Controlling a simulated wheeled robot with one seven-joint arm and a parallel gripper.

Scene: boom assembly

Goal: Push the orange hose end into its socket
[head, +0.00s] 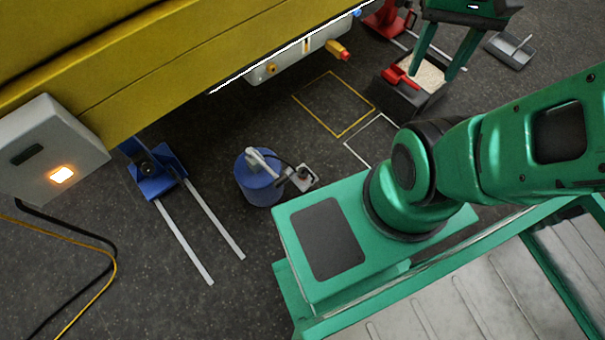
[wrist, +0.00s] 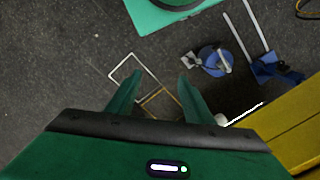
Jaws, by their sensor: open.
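A short orange piece with a red tip (head: 338,50), which looks like the hose end, sticks out from the pale panel (head: 290,62) under the yellow boom. How deep it sits in any socket cannot be told. A small round orange-brown fitting (head: 271,68) shows further left on the same panel. My gripper (head: 437,72) is to the right of the panel, apart from it, fingers pointing down above a dark bin. In the wrist view my gripper (wrist: 160,77) is open, with nothing between its fingers. The orange piece is not clearly visible there.
The dark bin (head: 408,98) holds pale grains and a red scoop (head: 400,76). A blue drum (head: 258,180), a blue stand with two rails (head: 157,172) and a grey lamp box (head: 45,148) stand left. The yellow boom (head: 150,65) overhangs. Floor with a yellow outline (head: 338,135) is clear.

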